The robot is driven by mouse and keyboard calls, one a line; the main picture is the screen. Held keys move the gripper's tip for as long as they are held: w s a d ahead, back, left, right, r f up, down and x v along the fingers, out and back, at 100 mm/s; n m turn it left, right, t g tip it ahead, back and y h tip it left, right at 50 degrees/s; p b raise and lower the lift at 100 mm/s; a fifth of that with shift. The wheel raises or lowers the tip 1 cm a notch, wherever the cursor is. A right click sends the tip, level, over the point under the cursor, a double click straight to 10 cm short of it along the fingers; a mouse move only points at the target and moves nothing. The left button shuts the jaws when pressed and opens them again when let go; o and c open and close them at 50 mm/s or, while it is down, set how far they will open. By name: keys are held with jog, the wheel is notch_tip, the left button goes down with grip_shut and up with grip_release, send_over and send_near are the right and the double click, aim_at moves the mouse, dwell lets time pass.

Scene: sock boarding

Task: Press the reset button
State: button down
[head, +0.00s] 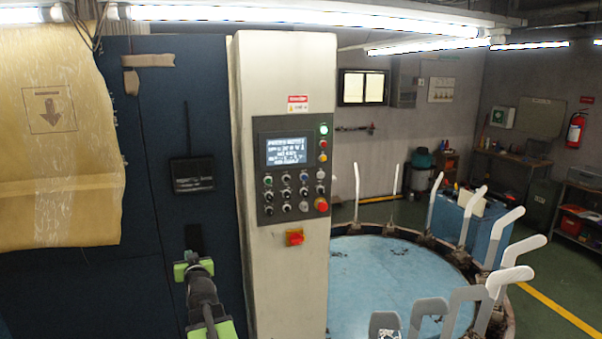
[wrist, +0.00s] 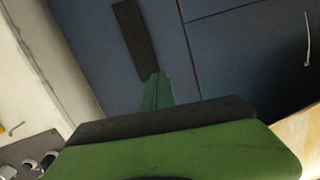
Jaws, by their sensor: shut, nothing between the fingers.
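The grey control panel (head: 291,170) is on the front of a cream column (head: 285,280). It has a lit screen (head: 286,150) and several small round buttons and knobs in different colours, including a blue one (head: 304,177) and a lit green one (head: 323,130). Labels are too small to read, so I cannot tell which is the reset button. My gripper (head: 194,266) is shut and empty, in front of the blue cabinet, left of and below the panel. In the wrist view its green fingertip (wrist: 157,82) is near a dark slot; a panel corner (wrist: 30,155) shows at lower left.
A red-and-yellow switch (head: 294,237) sits below the panel. The blue cabinet (head: 180,120) carries a dark box (head: 192,174) and a dark slot (head: 194,238). A round light-blue table (head: 380,280) ringed with white sock forms (head: 505,235) stands right of the column.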

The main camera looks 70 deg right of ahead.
jog(key=s+d+r+m+h+p, duration=0.1)
jog(key=s+d+r+m+h, duration=0.1)
jog(key=s+d+r+h, duration=0.35)
jog(key=m+g+h+p, duration=0.3)
jog(key=m+g+h, duration=0.3)
jog(key=g, duration=0.1)
send_near(304, 177)
jog(key=w+a, duration=0.4)
jog(key=s+d+r+m+g+h, duration=0.2)
jog(key=s+g, duration=0.3)
jog(key=s, duration=0.4)
jog(key=shift+s+d+r+m, duration=0.25)
jog(key=shift+s+r+m, duration=0.15)
jog(key=shift+r+m, duration=0.15)
jog(key=shift+w, duration=0.1)
jog(key=shift+w+d, duration=1.4)
jog(key=shift+d, duration=0.3)
jog(key=shift+w+d, duration=1.35)
jog(key=shift+d, duration=0.35)
jog(key=shift+w+d, duration=0.1)
jog(key=shift+w+d, duration=0.15)
jog(key=shift+d, duration=0.05)
